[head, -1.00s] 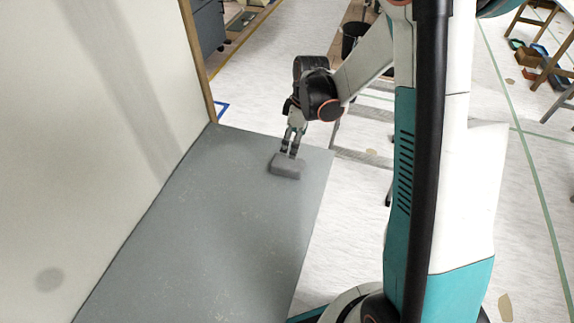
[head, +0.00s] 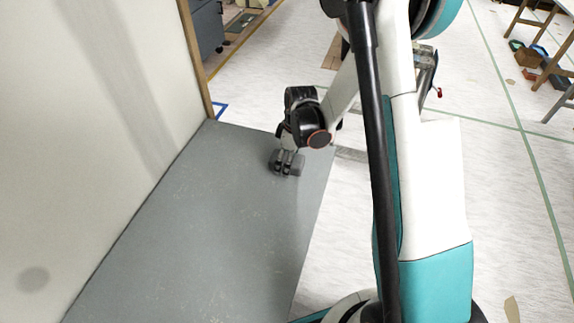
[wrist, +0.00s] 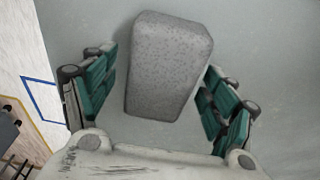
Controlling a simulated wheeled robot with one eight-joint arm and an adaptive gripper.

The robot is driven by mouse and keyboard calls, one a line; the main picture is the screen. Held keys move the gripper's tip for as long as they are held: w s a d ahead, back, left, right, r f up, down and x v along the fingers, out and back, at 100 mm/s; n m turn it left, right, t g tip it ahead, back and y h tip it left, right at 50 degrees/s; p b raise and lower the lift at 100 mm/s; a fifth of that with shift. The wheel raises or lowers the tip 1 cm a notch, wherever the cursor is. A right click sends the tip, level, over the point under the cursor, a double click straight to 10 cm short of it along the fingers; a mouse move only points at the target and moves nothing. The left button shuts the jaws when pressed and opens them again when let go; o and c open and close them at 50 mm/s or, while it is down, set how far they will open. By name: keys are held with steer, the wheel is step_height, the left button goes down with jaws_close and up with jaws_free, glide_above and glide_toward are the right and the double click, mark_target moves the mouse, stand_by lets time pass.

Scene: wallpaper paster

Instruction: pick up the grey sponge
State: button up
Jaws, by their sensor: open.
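The grey sponge (wrist: 168,68) is a speckled block lying on the grey tabletop (head: 200,230). I cannot tell from the head view whether the fingers touch the sponge.
A pale wall panel (head: 90,120) with a wooden edge (head: 196,60) stands along the table's left side. The front part of the tabletop is clear. A dark cabinet (head: 207,28) stands behind, and crates (head: 530,58) lie on the floor at the far right.

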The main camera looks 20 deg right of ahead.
steer(key=c, duration=1.1)
steer(key=shift+c, duration=0.2)
steer(key=shift+r, duration=0.15)
step_height(320, 180, up, 20)
steer(key=p, duration=0.6)
steer(key=shift+p, duration=0.3)
